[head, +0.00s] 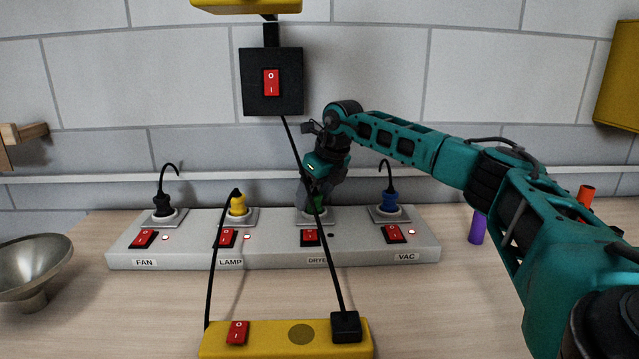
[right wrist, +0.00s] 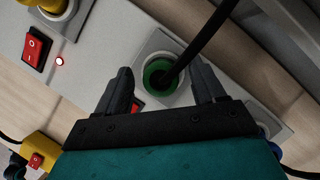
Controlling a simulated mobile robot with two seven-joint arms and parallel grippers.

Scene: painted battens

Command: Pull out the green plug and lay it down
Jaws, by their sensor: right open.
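The green plug (head: 319,201) sits in the DRYER socket of the grey power strip (head: 275,250), mostly hidden by my gripper in the head view. In the right wrist view the green plug (right wrist: 155,74) is seen from above in its round socket, with a black cord rising from it. My right gripper (head: 313,193) is above that socket. Its fingers (right wrist: 163,85) are apart, one on each side of the plug; whether they touch it I cannot tell. My left gripper is not in view.
Black (head: 163,205), yellow (head: 238,204) and blue (head: 389,202) plugs fill the other sockets. A black switch box (head: 285,95) hangs in front, its cord running down to a yellow strip (head: 270,350). A metal funnel (head: 35,265) stands left. Bare table shows before the grey strip.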

